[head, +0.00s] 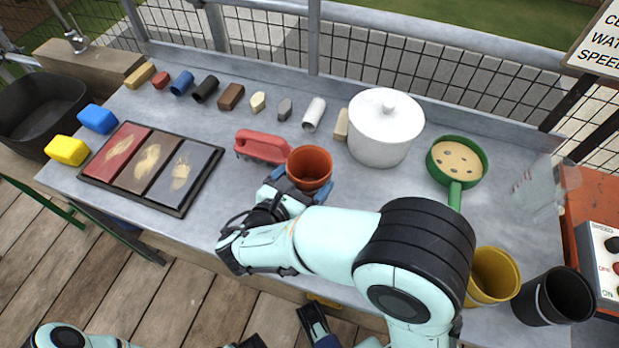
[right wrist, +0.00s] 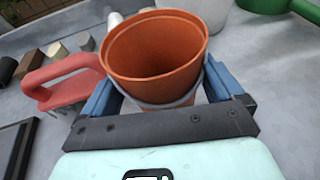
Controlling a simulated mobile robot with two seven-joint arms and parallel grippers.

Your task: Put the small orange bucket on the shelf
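The small orange bucket (head: 310,167) stands upright on the grey worktop, near its front edge. It is empty inside and has a grey handle band around its front, seen in the right wrist view (right wrist: 155,60). My right gripper (head: 287,185) is low at the bucket's near side. Its blue fingers stand wide apart on either side of the bucket; I cannot tell if they touch it. My left arm shows at the bottom left, and a black and blue part, apparently my left gripper (head: 314,322), is cut off at the bottom edge. No shelf is clearly visible.
A red-handled brush (head: 263,146) lies close left of the bucket. A white lidded pot (head: 386,130), a green pan (head: 457,158), a yellow bucket (head: 492,277) and a black bucket (head: 555,297) stand to the right. A sample tray (head: 186,209) lies left. A railing runs behind.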

